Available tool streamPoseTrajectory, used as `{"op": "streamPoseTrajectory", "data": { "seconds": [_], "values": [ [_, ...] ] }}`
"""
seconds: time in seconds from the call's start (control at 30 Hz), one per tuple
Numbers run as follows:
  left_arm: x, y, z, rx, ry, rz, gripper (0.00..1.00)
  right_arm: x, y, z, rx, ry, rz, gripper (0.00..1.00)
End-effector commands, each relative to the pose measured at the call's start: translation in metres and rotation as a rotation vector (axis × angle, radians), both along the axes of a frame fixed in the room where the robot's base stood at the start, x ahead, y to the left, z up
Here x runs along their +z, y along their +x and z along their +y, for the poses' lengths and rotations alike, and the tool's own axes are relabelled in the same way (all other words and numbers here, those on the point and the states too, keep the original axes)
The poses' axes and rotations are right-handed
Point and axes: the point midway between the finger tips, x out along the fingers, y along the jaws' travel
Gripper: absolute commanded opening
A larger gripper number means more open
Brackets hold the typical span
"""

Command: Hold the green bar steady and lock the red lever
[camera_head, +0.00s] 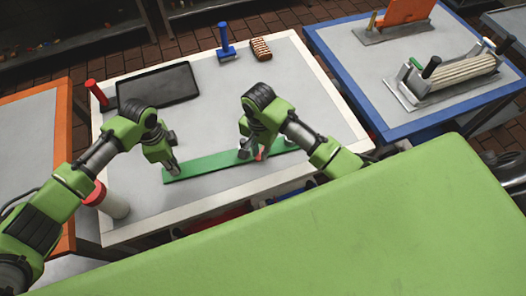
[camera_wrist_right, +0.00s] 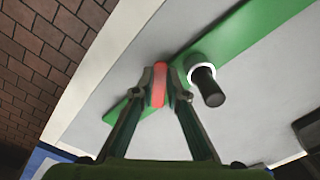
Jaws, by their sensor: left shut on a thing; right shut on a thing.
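The long green bar (camera_head: 208,164) lies flat across the white-edged table; it also shows in the right wrist view (camera_wrist_right: 238,32). My left gripper (camera_head: 172,168) is shut on the bar near its left end; the fingertips are small here. My right gripper (camera_head: 258,155) is at the right part of the bar. In the right wrist view, my right gripper (camera_wrist_right: 160,84) is shut on the red lever (camera_wrist_right: 159,88), which lies between its fingertips over the bar. The lever shows only as a small red spot in the head view, and its lock state is not clear.
A black post with a white collar (camera_wrist_right: 204,80) stands close beside the lever. A dark tray (camera_head: 160,86), a blue-handled tool (camera_head: 226,45) and a brown brush-like block (camera_head: 261,49) lie at the back. A red-topped white cylinder (camera_head: 108,202) stands front left.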

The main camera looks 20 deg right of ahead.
Motion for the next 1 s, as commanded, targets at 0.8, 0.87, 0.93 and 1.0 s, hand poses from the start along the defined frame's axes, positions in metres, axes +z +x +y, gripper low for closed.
{"op": "streamPoseTrajectory", "data": {
  "seconds": [0.8,0.87,0.93,1.0],
  "values": [
    [-0.0007,-0.001,-0.0001,-0.001,0.0,0.002,0.0,0.001,0.0058,0.0033,-0.122,0.0,-0.003,0.0],
    [-0.0007,-0.0011,-0.0001,-0.001,0.0,0.003,0.0,0.001,0.0058,0.0033,-0.122,0.0,-0.003,0.26],
    [-0.0007,-0.0011,0.0,-0.001,0.0,0.003,0.0,0.0009,0.0057,0.0033,-0.122,0.0,-0.002,0.31],
    [-0.0007,-0.0011,-0.0002,-0.001,0.0,0.003,0.0,0.0008,0.0056,0.0035,-0.121,0.001,-0.003,0.31]
  ]
}}
